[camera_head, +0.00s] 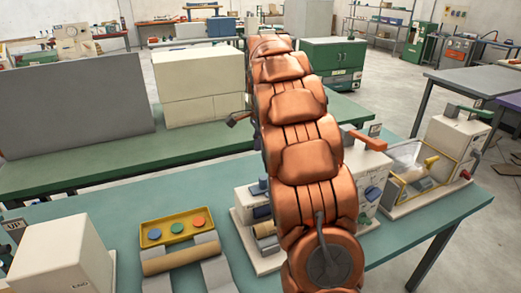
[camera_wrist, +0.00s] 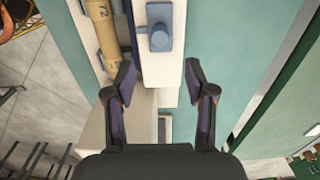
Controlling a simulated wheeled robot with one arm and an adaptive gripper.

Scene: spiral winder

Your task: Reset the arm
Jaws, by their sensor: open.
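My gripper (camera_wrist: 160,68) shows in the wrist view with its two dark fingers spread wide apart and nothing held between them. Beyond the fingers is a white machine (camera_wrist: 152,72) with a blue knob (camera_wrist: 160,38). A tan roll (camera_wrist: 103,30) marked 72 lies left of the knob. I cannot tell whether the fingers touch the machine. In the head view my copper-coloured arm runs up the middle of the picture, and my gripper cannot be made out there. The arm hides the middle of a white bench machine (camera_head: 249,205).
A teal table (camera_head: 85,200) spans the front. On it are a yellow tray (camera_head: 155,233) with coloured discs, a white box (camera_head: 65,260), and a machine with a clear guard (camera_head: 405,160). A green bench (camera_head: 110,165) behind bears a grey panel (camera_head: 75,112) and cream boxes (camera_head: 198,85).

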